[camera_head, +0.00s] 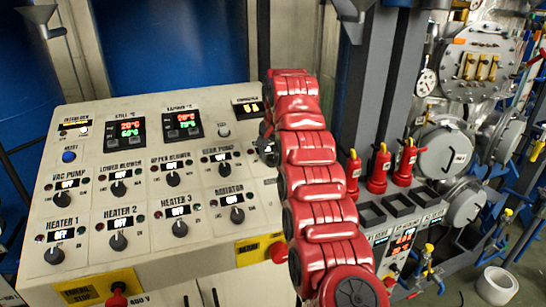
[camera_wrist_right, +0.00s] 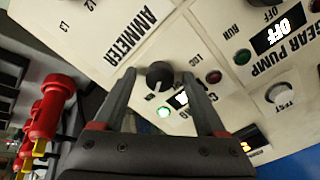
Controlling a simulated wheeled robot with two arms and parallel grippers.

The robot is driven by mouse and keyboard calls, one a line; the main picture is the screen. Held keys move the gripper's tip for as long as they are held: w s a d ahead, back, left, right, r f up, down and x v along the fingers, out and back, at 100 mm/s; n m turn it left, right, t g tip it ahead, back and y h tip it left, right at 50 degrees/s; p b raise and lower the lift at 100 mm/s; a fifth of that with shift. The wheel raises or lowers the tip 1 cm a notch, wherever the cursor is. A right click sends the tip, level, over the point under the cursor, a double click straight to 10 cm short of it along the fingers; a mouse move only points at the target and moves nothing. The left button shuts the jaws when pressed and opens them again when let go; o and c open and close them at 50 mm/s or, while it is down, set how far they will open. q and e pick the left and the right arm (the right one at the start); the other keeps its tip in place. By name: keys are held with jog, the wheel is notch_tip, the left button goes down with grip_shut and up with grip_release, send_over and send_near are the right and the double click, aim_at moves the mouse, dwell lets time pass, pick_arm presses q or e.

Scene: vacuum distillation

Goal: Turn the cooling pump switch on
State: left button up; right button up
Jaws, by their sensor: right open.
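In the right wrist view, a black rotary switch (camera_wrist_right: 160,75) stands on the cream control panel (camera_wrist_right: 225,20). Its small display (camera_wrist_right: 182,100) is partly covered by my gripper, and I cannot read it or most of the label. A green lamp (camera_wrist_right: 163,112) next to it is brightly lit; a red lamp (camera_wrist_right: 213,76) is dark. My right gripper (camera_wrist_right: 158,79) is open, its two fingers on either side of the switch. I cannot tell whether they touch it. In the head view, my red right arm hides this part of the panel.
The gear pump display (camera_wrist_right: 277,34) reads OFF, and a white TEST button (camera_wrist_right: 280,95) is nearby. Other panel knobs, such as the heater 1 knob (camera_head: 54,256), sit to the left.

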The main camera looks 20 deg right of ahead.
jog(key=p+v, duration=1.3)
jog(key=v, duration=0.4)
jog(key=shift+r, duration=0.25)
jog(key=shift+f, duration=0.1)
